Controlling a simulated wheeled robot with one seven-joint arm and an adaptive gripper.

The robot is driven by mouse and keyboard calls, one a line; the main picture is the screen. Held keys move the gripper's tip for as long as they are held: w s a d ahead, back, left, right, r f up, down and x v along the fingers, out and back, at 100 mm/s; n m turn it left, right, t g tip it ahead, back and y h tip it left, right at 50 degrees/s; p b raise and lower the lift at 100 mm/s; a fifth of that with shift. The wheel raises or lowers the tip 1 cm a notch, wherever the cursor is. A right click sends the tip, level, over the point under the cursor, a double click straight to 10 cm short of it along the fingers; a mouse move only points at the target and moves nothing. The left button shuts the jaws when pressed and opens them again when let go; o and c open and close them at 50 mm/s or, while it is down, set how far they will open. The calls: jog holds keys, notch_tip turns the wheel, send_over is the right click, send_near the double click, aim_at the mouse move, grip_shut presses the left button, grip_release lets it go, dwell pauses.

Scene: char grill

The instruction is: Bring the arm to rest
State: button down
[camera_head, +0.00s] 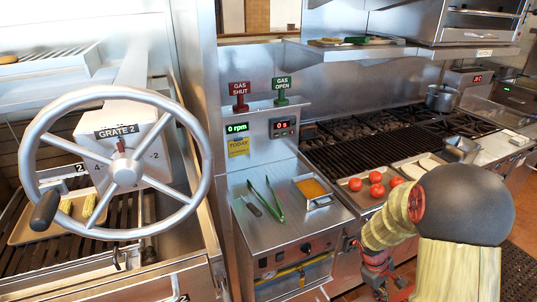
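My arm is in the lower right of the head view, with a large dark rounded joint and a pale ribbed section. Its end bends down and left in front of the counter's front face. My gripper (378,278) is small, dark and red at the bottom edge, below the tray of tomatoes. It appears apart from the counter top. Its fingers are too small and partly cut off to show whether they are open, and I see nothing clearly held.
A large steel handwheel (126,172) marked GRATE 2 stands at left over a grill with a corn tray (30,236). Burners (390,130) lie behind.

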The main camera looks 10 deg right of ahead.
jog(key=s+a+r+m+t+y, duration=0.1)
jog(key=s+a+r+t, duration=0.1)
jog(key=s+a+r, duration=0.2)
jog(key=s+a+r+m+t+y, duration=0.1)
jog(key=s+a+r+m+t, duration=0.1)
jog(key=a+r, duration=0.9)
jog(key=s+a+r+m+t+y, duration=0.1)
jog(key=s+a+r, duration=0.6)
jog(key=r, duration=0.8)
jog(key=shift+a+m+t+y, duration=0.3)
jog(key=shift+a+m+t, duration=0.35)
jog(key=shift+t, duration=0.55)
jog(key=shift+d, duration=0.1)
